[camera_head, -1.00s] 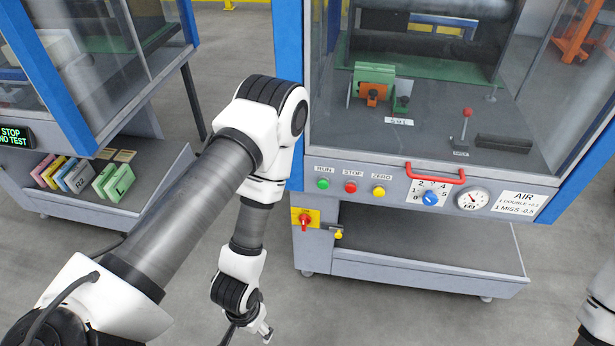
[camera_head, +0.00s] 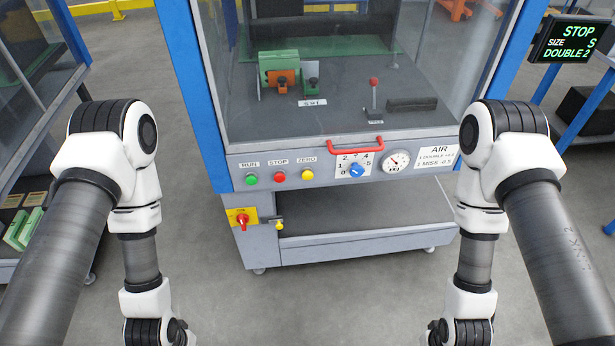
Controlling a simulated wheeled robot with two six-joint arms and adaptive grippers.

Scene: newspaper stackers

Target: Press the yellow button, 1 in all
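The yellow button (camera_head: 307,174) is on the front panel of the machine (camera_head: 320,172), under a ZERO label. To its left are the red STOP button (camera_head: 279,177) and the green RUN button (camera_head: 252,179).
A blue knob (camera_head: 356,171) and a gauge (camera_head: 397,161) sit right of the buttons, below a red handle (camera_head: 347,145). A red switch on a yellow plate (camera_head: 242,219) is lower left. A display reading STOP (camera_head: 568,41) stands at right. The floor before the machine is clear.

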